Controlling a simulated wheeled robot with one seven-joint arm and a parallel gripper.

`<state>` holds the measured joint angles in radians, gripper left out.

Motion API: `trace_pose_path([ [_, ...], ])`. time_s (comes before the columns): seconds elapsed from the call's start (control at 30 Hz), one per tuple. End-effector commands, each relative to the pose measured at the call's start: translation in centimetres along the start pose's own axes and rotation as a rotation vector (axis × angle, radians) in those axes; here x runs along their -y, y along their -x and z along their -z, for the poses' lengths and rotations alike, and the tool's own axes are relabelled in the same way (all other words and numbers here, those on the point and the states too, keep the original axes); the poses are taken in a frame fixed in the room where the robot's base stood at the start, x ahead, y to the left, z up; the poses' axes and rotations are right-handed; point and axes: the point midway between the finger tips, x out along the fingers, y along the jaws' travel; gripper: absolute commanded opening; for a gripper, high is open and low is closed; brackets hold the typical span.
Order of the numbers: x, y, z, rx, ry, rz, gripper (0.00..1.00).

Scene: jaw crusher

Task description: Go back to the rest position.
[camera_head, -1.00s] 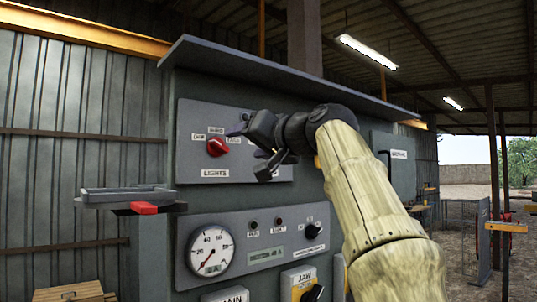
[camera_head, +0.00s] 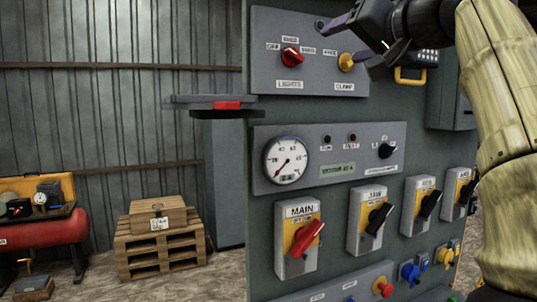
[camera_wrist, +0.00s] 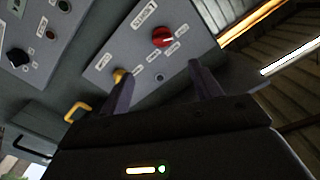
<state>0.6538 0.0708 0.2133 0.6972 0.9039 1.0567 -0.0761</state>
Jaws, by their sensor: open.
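My gripper (camera_head: 362,42) is at the upper right in the head view, in front of the top of the grey control panel (camera_head: 258,200). Its fingers are apart and nothing is between them. The red LIGHTS knob (camera_head: 291,56) is to its left, and the yellow CLAMP knob (camera_head: 347,62) is close beside the fingers in the picture. I see no contact with the panel.
A gauge (camera_head: 286,160) and the red MAIN switch (camera_head: 305,238) are lower on the panel. A grey shelf with a red part (camera_head: 227,105) juts out at the panel's left. A pallet stack (camera_head: 160,250) and a red compressor (camera_head: 45,230) stand at the left wall.

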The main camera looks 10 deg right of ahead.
Motion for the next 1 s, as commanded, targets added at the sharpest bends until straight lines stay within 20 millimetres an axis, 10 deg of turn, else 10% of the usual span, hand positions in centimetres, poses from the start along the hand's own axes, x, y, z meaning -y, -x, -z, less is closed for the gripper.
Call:
trace_pose_path([
  [0.37, -8.7, -6.4, -7.8, 0.167, -0.116, -0.194, 0.64],
  [0.7, -16.8, -9.3, -22.1, 0.418, -0.138, -0.412, 0.64],
  [1.0, -21.0, -6.8, -36.2, 0.675, -0.068, -0.549, 0.64],
])
